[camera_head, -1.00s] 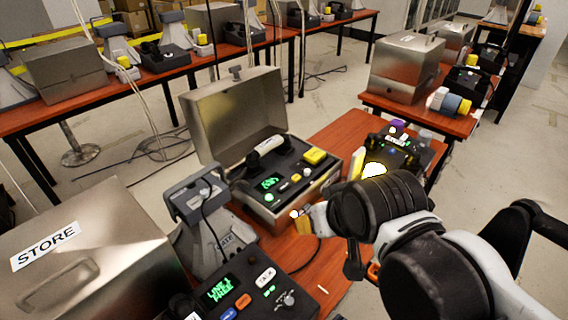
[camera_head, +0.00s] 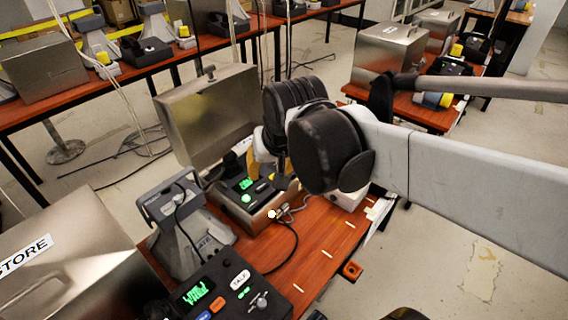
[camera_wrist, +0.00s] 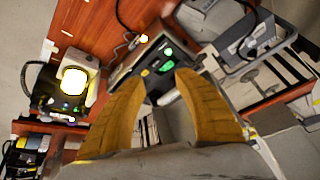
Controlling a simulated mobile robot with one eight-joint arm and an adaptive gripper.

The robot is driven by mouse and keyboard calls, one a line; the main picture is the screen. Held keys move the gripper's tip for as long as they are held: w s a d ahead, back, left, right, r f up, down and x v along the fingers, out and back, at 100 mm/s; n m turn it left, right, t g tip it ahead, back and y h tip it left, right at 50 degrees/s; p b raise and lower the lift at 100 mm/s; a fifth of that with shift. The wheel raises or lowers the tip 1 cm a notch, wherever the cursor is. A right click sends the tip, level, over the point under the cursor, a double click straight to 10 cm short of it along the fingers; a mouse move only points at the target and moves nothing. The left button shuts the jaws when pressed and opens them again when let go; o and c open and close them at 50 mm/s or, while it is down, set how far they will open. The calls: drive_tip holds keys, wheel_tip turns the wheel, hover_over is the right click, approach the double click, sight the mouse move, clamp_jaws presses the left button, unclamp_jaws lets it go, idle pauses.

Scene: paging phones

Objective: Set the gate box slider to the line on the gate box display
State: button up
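An open metal box (camera_head: 232,213) with its lid up stands beyond the grey stand on the red-brown table; I take it as the gate box. Its panel has a green-lit display (camera_head: 245,184) and a round green light (camera_head: 246,198). The display also shows in the wrist view (camera_wrist: 163,66), too small to read. I cannot make out the slider. My gripper (camera_wrist: 160,80) has two yellow-orange fingers, spread apart with nothing seen between them. They point at the panel, the display showing between the tips. In the head view my arm hides the panel's right part.
A grey stand (camera_head: 182,220) is left of the box. A black console (camera_head: 232,292) with a green display and TALK button is in front. A metal STORE box (camera_head: 75,270) fills the lower left. A loose cable lies on the table; a bright lamp (camera_wrist: 74,80) shows in the wrist view.

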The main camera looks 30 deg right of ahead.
drive_tip(key=w+d+f+m+g+p, duration=0.2)
drive_tip(key=w+d+m+p, duration=0.3)
drive_tip(key=w, duration=0.4)
drive_tip(key=w+d+f+m+g+p, duration=0.2)
drive_tip(key=w+d+f+m+p, duration=0.15)
drive_tip(key=w+d, duration=0.4)
drive_tip(key=w+d+f, duration=0.1)
drive_tip(key=f, duration=0.5)
drive_tip(key=w+d+f+m+g, duration=0.1)
drive_tip(key=f, duration=0.5)
drive_tip(key=w+d+f+m, duration=0.1)
drive_tip(key=f, duration=0.5)
drive_tip(key=shift+w+d+f, duration=0.15)
drive_tip(key=shift+w+d, duration=0.05)
drive_tip(key=shift+d, duration=0.05)
clamp_jaws()
